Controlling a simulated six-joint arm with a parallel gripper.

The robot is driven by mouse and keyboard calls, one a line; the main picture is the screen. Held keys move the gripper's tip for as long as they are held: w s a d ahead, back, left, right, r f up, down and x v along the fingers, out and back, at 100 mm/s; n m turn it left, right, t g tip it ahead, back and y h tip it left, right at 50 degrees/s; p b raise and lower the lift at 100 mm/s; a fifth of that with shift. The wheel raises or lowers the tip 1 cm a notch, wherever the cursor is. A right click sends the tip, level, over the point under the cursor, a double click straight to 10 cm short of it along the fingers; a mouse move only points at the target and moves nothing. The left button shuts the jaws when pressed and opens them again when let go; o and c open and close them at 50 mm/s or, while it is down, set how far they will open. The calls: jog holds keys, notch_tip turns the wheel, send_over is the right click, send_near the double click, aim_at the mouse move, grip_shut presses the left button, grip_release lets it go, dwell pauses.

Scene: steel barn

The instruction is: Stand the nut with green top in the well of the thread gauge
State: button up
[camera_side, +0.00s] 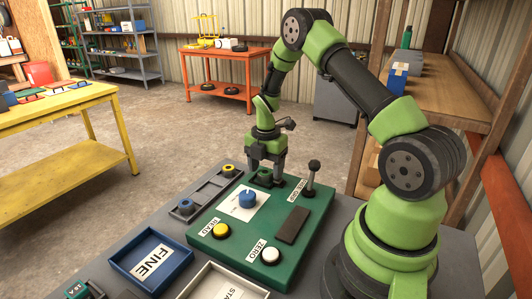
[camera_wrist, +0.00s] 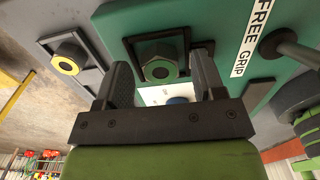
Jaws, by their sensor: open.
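The nut with green top (camera_wrist: 158,70) is a dark hex nut with a green ring on its upper face. In the wrist view it sits inside the dark square frame of the well (camera_wrist: 134,50), green face up. The thread gauge (camera_side: 208,240) is a green block on the bench. My gripper (camera_side: 266,180) points down at the gauge's far edge, over the well. In the wrist view my gripper (camera_wrist: 165,85) is open, its fingers on either side of the nut with gaps showing. In the side view the fingers partly hide the well.
A grey tray (camera_side: 207,193) beside the gauge holds a yellow-topped nut (camera_side: 228,170) and a blue-topped nut (camera_side: 186,207). A black-knobbed lever (camera_side: 312,178) stands right of my gripper. The gauge also carries a blue knob (camera_side: 247,199), a yellow button (camera_side: 221,231) and a white button (camera_side: 270,255). A blue FINE bin (camera_side: 180,268) stands in front.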

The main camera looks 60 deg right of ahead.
aim_at(266, 171)
jog(key=a+r+m+t, duration=0.1)
jog(key=a+r+m, duration=0.15)
jog(key=r, duration=0.65)
jog(key=a+r+m+t, duration=0.1)
jog(key=a+r+m, duration=0.15)
jog(key=r, duration=0.65)
jog(key=s+a+r+m+t+y, duration=0.1)
jog(key=s+a+r+m+t, duration=0.1)
jog(key=s+a+r+m, duration=0.2)
jog(key=s+a+r+m+t+y, duration=0.1)
jog(key=s+a+r+m+t, duration=0.2)
jog(key=s+a+m, duration=0.7)
jog(key=s+r+m, duration=0.1)
jog(key=s+m, duration=0.1)
jog(key=m, duration=0.1)
jog(key=shift+a+r, duration=0.2)
jog(key=shift+a, duration=0.2)
